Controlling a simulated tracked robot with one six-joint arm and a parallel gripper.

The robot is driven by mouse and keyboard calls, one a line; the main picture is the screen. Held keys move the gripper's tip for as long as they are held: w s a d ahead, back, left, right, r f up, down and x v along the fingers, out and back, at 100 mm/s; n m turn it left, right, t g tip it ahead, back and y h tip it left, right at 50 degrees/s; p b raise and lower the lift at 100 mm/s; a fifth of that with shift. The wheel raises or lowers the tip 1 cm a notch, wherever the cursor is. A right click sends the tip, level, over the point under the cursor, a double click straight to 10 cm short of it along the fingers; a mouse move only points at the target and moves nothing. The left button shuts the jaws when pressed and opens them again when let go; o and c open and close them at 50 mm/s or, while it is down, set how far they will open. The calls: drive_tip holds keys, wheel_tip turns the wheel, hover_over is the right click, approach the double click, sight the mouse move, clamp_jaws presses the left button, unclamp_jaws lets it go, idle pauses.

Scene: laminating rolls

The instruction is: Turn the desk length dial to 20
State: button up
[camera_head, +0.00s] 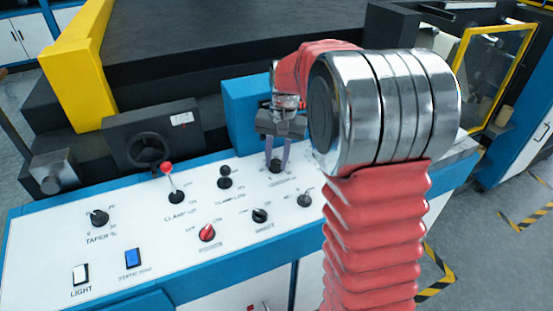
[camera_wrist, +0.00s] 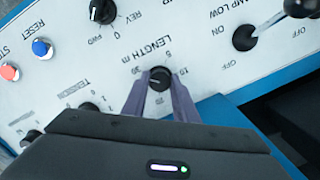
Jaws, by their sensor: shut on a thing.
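The length dial is a small black knob (camera_wrist: 160,78) in the middle of the wrist view. The words "LENGTH m" and numbers such as 5, 10 and 30 are printed around it, upside down there. My gripper (camera_wrist: 160,92) has its two purple-grey fingers on either side of the knob, closed on it. The knob's pointer is too small to read surely. In the head view my gripper (camera_head: 277,155) reaches down to the dial (camera_head: 275,166) at the back of the white panel, and its label is partly hidden.
A black knob marked REV and FWD (camera_wrist: 103,10), a tension knob (camera_wrist: 88,107) and a lever (camera_wrist: 245,37) surround the dial. In the head view a red-topped lever (camera_head: 167,168), a red selector (camera_head: 207,232) and a taper dial (camera_head: 98,217) share the panel. A blue block (camera_head: 240,98) stands behind.

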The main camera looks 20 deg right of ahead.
drive_tip(key=shift+f, duration=0.1)
drive_tip(key=n, duration=0.5)
drive_tip(key=shift+a+h, duration=0.15)
drive_tip(key=shift+h, duration=0.25)
drive_tip(key=n, duration=0.5)
drive_tip(key=shift+n+h, duration=0.3)
drive_tip(key=n, duration=0.5)
drive_tip(key=shift+s+a+h, duration=0.1)
drive_tip(key=shift+s+h, duration=0.05)
drive_tip(key=shift+h, duration=0.25)
drive_tip(key=n, duration=0.5)
drive_tip(key=shift+f+t, duration=0.1)
drive_tip(key=shift+t, duration=0.2)
drive_tip(key=o, duration=1.1)
drive_tip(key=shift+c, duration=0.2)
